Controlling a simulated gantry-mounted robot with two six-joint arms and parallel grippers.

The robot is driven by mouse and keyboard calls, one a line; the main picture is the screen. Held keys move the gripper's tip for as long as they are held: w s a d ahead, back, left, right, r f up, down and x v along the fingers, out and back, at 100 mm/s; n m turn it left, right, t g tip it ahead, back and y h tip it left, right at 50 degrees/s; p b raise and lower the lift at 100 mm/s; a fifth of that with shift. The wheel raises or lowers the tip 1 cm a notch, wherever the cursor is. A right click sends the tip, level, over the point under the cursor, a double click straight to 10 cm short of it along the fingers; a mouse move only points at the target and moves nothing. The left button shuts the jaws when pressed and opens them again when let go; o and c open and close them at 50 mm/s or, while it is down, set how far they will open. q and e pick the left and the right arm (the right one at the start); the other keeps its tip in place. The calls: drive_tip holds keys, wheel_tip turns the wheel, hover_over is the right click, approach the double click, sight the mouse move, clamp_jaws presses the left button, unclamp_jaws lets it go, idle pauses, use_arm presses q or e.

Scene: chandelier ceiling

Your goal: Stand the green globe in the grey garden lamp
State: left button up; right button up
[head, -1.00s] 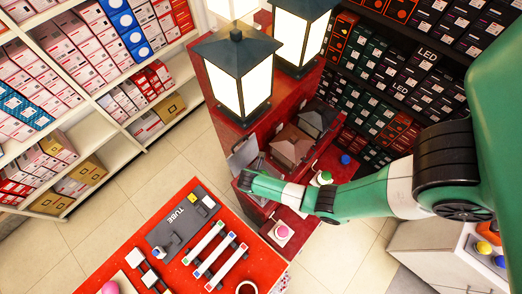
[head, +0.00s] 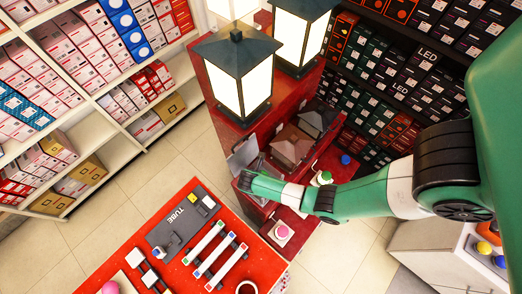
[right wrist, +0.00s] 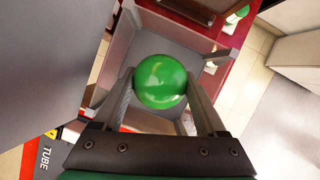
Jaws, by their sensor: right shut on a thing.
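The green globe (right wrist: 160,82) sits between the two fingers of my right gripper (right wrist: 162,92) in the right wrist view, and the gripper is shut on it. Behind and around the globe is the grey garden lamp (right wrist: 185,38), seen from above with its corner posts and grey floor. The globe overlaps the lamp's opening; I cannot tell whether it touches the floor. In the head view a grey panel of the lamp (head: 243,154) shows at the red stand, beside my right gripper (head: 243,181). The held globe is hidden there. My left gripper is not in view.
A large grey panel (right wrist: 40,60) stands close at the left in the right wrist view. A brown lamp (head: 290,148) and lit lanterns (head: 238,80) stand behind on the red stand. A pink globe (head: 282,232) and a red table (head: 130,245) are nearer.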

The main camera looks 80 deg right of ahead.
drive_tip(key=shift+f+b, duration=0.65)
drive_tip(key=shift+f, duration=0.2)
idle(0.4)
drive_tip(key=o, duration=1.3)
drive_tip(key=p+v, duration=0.2)
drive_tip(key=v, duration=0.9)
drive_tip(key=shift+a+r+p, duration=0.15)
drive_tip(key=shift+r+p, duration=0.15)
